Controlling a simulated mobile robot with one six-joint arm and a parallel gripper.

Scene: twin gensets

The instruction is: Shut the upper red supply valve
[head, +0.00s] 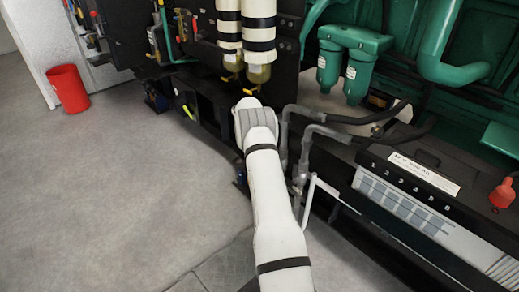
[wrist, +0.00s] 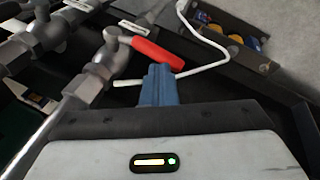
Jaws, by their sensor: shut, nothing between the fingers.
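In the wrist view, a red lever handle (wrist: 145,50) reaches out to the right from a grey metal valve body (wrist: 97,73) on a pipe. The free end of the lever lies just beyond my gripper (wrist: 160,70). Its blue fingers are closed together and empty, with their tips at the underside of the lever in the picture. I cannot tell whether they touch it. In the head view my white arm reaches to the dark machine frame; the fingers and this red lever do not show there. Whether this is the upper valve is not clear.
The wrist view shows a bent white rod (wrist: 215,55) beside the lever and more grey fittings (wrist: 45,32). In the head view, grey pipes (head: 305,150) stand right of my arm, near a black battery (head: 420,165). A red bucket (head: 68,88) stands on open floor at left.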

